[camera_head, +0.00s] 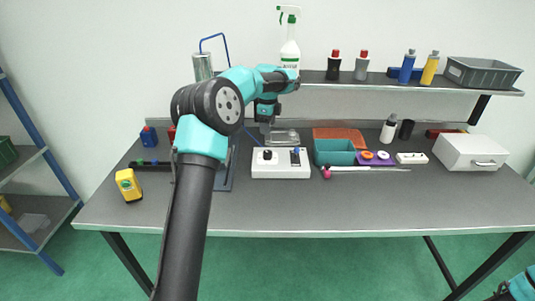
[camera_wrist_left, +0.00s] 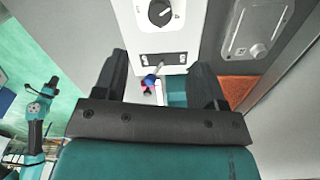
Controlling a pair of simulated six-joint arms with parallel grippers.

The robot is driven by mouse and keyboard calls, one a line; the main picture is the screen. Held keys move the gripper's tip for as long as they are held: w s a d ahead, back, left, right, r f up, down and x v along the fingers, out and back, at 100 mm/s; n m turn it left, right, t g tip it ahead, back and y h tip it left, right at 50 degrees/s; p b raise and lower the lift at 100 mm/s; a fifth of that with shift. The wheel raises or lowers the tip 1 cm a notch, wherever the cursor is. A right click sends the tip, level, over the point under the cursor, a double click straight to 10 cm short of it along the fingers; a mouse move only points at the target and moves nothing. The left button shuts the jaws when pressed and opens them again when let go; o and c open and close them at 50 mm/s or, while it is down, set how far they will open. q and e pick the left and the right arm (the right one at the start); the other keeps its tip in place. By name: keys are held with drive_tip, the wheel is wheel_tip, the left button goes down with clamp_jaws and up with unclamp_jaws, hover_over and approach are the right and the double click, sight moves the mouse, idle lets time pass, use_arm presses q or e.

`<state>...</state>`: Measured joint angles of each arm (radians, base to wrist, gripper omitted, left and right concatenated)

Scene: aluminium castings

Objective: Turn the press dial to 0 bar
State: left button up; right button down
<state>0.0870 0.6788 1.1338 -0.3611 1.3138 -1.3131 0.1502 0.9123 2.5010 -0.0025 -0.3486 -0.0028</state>
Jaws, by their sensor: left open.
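The press dial is a round black knob (camera_head: 267,155) on a white control box (camera_head: 281,171) on the table. In the left wrist view the knob (camera_wrist_left: 160,12) shows at the top edge, with a pale pointer mark and small print that I cannot read. The box also carries a dark panel and a blue-tipped lever (camera_wrist_left: 150,79). My left gripper (camera_head: 266,128) is above and behind the box, apart from the knob. Its fingers (camera_wrist_left: 160,84) are open, with nothing between them. Part of my right arm shows at the lower right of the head view; its jaws are unclear.
A metal casting (camera_head: 284,138) lies just behind the box. A teal bin (camera_head: 335,153), an orange tray (camera_head: 340,134) and a purple holder (camera_head: 374,159) stand to the right. A yellow device (camera_head: 128,185) stands at left. The front table area is clear; a shelf runs above.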

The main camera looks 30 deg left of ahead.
sight(268, 152)
use_arm(q)
wheel_tip(268, 152, down, 13)
drive_tip(key=shift+f, duration=0.2)
idle(0.3)
drive_tip(key=c, duration=0.9)
drive_tip(key=shift+n, duration=0.4)
drive_tip(key=n, duration=1.1)
